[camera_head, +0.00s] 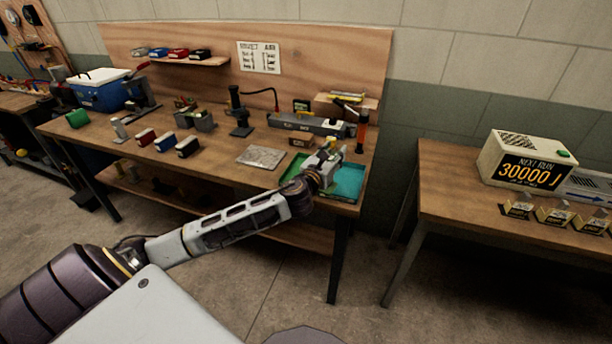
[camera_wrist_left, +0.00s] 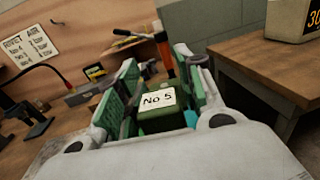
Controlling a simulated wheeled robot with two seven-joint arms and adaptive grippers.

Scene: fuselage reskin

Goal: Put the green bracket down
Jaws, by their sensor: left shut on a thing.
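In the left wrist view, the green bracket (camera_wrist_left: 152,122) with a white "No 5" label sits between the green-padded fingers of my left gripper (camera_wrist_left: 158,85), which is shut on it. In the head view, my left gripper (camera_head: 332,155) is over the teal tray (camera_head: 349,184) at the front right corner of the workbench. The bracket is too small and covered to make out there, and the gap between it and the tray cannot be told. My right gripper is not in view.
The workbench (camera_head: 215,165) holds a flat metal plate (camera_head: 261,156) left of the tray, a small brown box (camera_head: 300,139) and an orange-topped tool (camera_head: 362,128) behind it. A second table (camera_head: 450,180) with a "30000 J" box (camera_head: 525,160) stands right, across a gap.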

